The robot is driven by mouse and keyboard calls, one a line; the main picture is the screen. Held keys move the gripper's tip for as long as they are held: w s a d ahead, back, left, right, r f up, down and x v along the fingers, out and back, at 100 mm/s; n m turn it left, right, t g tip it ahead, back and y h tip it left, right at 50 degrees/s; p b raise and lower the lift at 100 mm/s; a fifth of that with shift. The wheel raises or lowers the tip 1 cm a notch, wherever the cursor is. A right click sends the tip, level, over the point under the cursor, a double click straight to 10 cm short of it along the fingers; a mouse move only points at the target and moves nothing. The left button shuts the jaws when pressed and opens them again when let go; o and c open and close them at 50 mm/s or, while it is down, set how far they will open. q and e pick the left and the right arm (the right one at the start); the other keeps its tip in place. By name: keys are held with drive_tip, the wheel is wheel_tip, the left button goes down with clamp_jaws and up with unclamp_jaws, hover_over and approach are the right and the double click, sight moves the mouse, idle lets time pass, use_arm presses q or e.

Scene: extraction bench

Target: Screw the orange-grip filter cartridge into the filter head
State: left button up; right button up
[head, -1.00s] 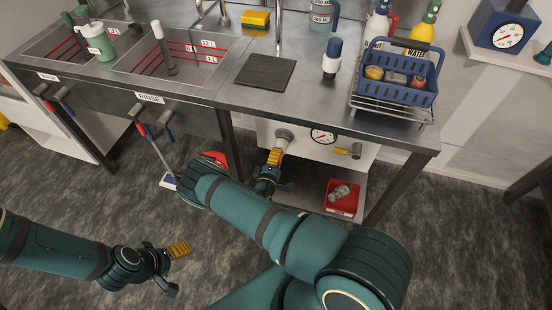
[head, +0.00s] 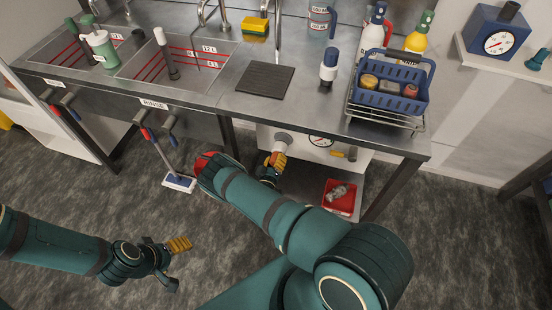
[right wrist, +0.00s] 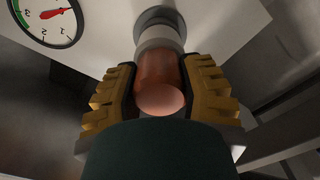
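The filter head (head: 284,139) sits on the white panel under the bench. It shows as a dark ring (right wrist: 158,14) at the top of the right wrist view. The cartridge's orange grip (right wrist: 160,85) lies between the fingers of my right gripper (right wrist: 160,92), which appear closed against its two sides. A pale grey collar (right wrist: 158,40) lies between grip and head, in line with both. I cannot tell how far the threads are engaged. In the head view my right gripper (head: 277,163) is at the filter head. My left gripper (head: 174,265) is open and empty, low over the floor.
A pressure gauge (right wrist: 50,20) and a yellow-handled valve (head: 343,154) are beside the filter head. A red tray (head: 339,197) is on the lower shelf at right. The bench leg (head: 392,188) is to the right.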

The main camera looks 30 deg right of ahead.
drive_tip(key=o, duration=0.4)
drive_tip(key=shift+o, duration=0.2)
drive_tip(key=v, duration=1.2)
